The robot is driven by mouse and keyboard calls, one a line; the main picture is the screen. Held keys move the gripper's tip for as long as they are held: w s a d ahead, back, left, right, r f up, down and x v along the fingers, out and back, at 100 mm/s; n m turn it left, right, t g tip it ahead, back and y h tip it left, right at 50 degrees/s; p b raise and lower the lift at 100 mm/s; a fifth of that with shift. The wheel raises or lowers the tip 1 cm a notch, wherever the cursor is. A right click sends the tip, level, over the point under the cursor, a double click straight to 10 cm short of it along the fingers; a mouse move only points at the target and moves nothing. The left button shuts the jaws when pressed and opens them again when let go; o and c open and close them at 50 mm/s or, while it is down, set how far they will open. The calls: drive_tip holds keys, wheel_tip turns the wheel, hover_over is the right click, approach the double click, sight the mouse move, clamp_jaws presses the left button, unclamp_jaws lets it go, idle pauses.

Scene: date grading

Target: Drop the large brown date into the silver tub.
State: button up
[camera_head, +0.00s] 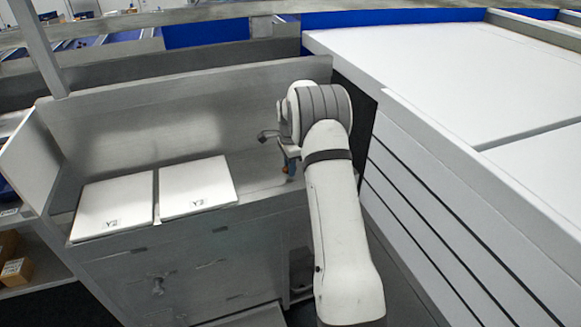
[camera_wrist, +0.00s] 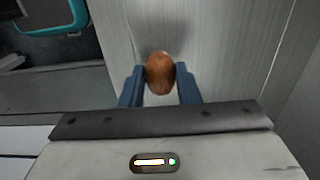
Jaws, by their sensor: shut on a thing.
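The large brown date (camera_wrist: 160,74) is held between the two blue fingers of my gripper (camera_wrist: 160,80) in the wrist view. The fingers touch it on its left and right sides. Pale brushed metal lies beneath it, but the height above it cannot be told. In the head view my gripper (camera_head: 289,163) is small, partly hidden by my arm, and hangs near the right end of the metal counter (camera_head: 255,180). I cannot pick out a silver tub with certainty in either view.
Two white boards, one marked Y2 (camera_head: 113,206) and one beside it (camera_head: 196,187), lie on the counter to the left. A metal back wall (camera_head: 185,110) rises behind. A white slatted unit (camera_head: 430,200) stands right. A teal-rimmed thing (camera_wrist: 78,14) shows at the wrist view's upper left.

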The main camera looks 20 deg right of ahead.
drive_tip(key=shift+f, duration=0.85)
drive_tip(key=shift+f, duration=0.1)
drive_tip(key=o, duration=0.7)
